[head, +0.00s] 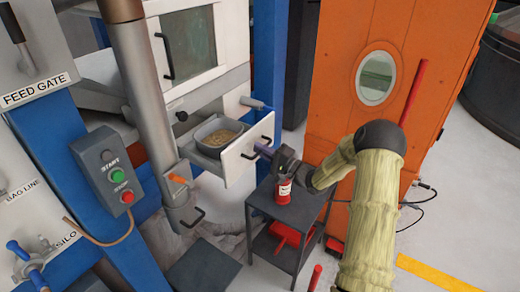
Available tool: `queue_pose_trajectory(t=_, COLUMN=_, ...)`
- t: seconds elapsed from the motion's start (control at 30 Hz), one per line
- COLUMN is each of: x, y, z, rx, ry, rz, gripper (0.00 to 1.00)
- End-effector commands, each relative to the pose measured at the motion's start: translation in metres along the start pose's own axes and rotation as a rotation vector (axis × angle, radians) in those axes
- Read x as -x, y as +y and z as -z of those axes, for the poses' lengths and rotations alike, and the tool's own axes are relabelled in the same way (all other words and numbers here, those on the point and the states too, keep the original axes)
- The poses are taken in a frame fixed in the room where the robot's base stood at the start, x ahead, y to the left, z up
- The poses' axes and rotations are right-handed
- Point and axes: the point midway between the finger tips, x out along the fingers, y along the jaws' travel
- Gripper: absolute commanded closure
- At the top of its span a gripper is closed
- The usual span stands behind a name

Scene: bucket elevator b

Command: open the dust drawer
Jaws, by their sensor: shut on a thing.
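A drawer with a white front (240,164) stands out from the machine below the white windowed door. In it is a grey tray (203,148) holding tan, grainy material. A black handle is on the drawer front, partly hidden by my gripper. My gripper (262,150) reaches in from the right, at the drawer front, and is shut on the handle. The exact grip is small and partly hidden. No label on the drawer is legible.
A dark side table (294,213) with a red canister (283,191) stands just below my gripper. An orange cabinet (335,80) is behind my arm. A grey pipe (145,95) and a START/STOP box (108,172) are left of the drawer. A yellow line marks the floor at right.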

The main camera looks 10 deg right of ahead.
Motion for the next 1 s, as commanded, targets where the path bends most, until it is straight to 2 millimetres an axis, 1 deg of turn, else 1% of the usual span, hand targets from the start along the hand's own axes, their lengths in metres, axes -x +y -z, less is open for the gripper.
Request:
queue_pose_trajectory(t=0.03, x=-0.001, y=0.001, z=-0.001, rx=-0.001, ry=-0.003, rz=-0.002, gripper=1.00)
queue_pose_trajectory(t=0.07, x=-0.001, y=0.001, z=-0.001, rx=-0.001, ry=-0.004, rz=-0.002, gripper=0.87)
queue_pose_trajectory(t=0.1, x=-0.001, y=0.001, z=-0.001, rx=-0.001, ry=-0.003, rz=-0.002, gripper=0.80)
queue_pose_trajectory(t=0.13, x=-0.001, y=0.001, z=-0.001, rx=-0.001, ry=-0.003, rz=-0.002, gripper=0.75)
queue_pose_trajectory(t=0.47, x=0.001, y=0.001, z=-0.001, rx=0.000, ry=-0.001, rz=-0.001, gripper=0.75)
queue_pose_trajectory(t=0.57, x=0.007, y=0.001, z=-0.001, rx=-0.001, ry=-0.001, rz=-0.001, gripper=0.75)
queue_pose_trajectory(t=0.67, x=0.020, y=0.002, z=0.000, rx=0.000, ry=0.000, rz=-0.001, gripper=0.75)
queue_pose_trajectory(t=0.77, x=0.038, y=0.002, z=0.001, rx=0.000, ry=0.003, rz=-0.002, gripper=0.75)
queue_pose_trajectory(t=1.0, x=0.087, y=0.003, z=0.002, rx=0.000, ry=0.003, rz=-0.003, gripper=0.75)
